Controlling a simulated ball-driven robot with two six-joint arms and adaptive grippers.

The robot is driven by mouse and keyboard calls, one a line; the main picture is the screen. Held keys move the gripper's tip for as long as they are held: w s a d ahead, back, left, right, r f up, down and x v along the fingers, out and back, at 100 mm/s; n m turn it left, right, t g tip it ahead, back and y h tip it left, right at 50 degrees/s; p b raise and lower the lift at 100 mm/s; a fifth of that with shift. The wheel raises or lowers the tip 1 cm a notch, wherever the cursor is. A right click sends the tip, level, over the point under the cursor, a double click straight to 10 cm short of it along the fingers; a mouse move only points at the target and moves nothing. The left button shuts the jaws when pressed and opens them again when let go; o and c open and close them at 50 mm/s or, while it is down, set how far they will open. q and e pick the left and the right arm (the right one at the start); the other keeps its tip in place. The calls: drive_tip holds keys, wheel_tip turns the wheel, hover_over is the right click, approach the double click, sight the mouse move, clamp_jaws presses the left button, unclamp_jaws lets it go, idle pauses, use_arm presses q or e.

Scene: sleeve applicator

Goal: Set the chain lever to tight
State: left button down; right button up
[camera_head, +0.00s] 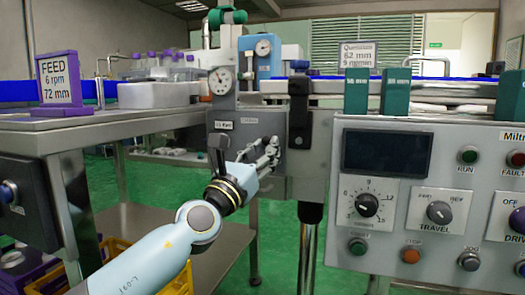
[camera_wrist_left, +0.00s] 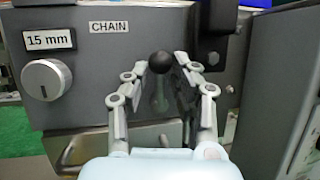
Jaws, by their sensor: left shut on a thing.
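The chain lever (camera_wrist_left: 160,62) has a black ball knob and sits on a grey panel (camera_wrist_left: 82,60) below and to the right of a CHAIN label (camera_wrist_left: 109,26). My left gripper (camera_wrist_left: 159,68) is shut on the lever, one finger on each side of the ball. In the head view the left gripper (camera_head: 272,150) reaches the panel from below left, and its fingers largely hide the lever. No tight or slack marking is readable, so the lever's setting cannot be told. My right gripper is not in view.
Left of the lever are a round silver knob (camera_wrist_left: 46,79) and a 15 mm label (camera_wrist_left: 49,39). A control cabinet (camera_head: 390,250) stands close on the right. A steel table (camera_head: 100,125) with a purple FEED sign (camera_head: 58,82) is on the left. Dial gauges (camera_head: 220,81) sit above.

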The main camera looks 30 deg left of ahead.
use_arm(q)
drive_tip(key=shift+f, duration=0.1)
drive_tip(key=c, duration=1.2)
unclamp_jaws()
drive_tip(key=shift+c, duration=0.2)
drive_tip(key=v, duration=1.2)
